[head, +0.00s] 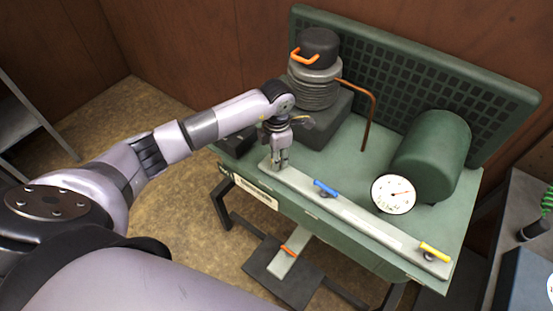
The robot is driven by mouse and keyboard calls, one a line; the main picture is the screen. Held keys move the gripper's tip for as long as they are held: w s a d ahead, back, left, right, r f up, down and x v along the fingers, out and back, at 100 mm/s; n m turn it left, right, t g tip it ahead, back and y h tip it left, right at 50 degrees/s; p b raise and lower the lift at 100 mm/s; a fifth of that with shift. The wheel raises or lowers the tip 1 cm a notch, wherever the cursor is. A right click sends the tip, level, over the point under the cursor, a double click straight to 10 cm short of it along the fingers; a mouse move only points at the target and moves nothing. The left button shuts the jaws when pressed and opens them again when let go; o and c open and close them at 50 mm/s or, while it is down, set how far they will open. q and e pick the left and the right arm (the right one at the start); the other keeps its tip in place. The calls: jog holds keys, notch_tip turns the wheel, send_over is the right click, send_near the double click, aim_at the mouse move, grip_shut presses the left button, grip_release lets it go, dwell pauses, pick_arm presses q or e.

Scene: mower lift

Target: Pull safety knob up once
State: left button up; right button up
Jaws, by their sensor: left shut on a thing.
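My left gripper (279,160) comes down from above onto the left end of the pale control strip (355,215) along the green bench's front. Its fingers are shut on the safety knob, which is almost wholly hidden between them. I cannot tell whether the knob is raised. My right gripper is not in view.
A blue-handled lever (325,188) and a yellow-handled lever (434,251) sit further right on the strip. Behind stand a dark ribbed compressor (314,92) with an orange handle, a copper pipe (371,115), a green tank (434,150) and a white gauge (393,194). An orange-marked pedal (288,252) is below.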

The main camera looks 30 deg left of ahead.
pick_arm(q)
jog(key=shift+r, duration=0.4)
dwell(0.8)
jog(key=o, duration=1)
jog(key=shift+f, duration=0.15)
jog(key=shift+d, duration=0.2)
jog(key=shift+a, duration=0.2)
notch_tip(320, 180, up, 8)
jog(key=p, duration=0.5)
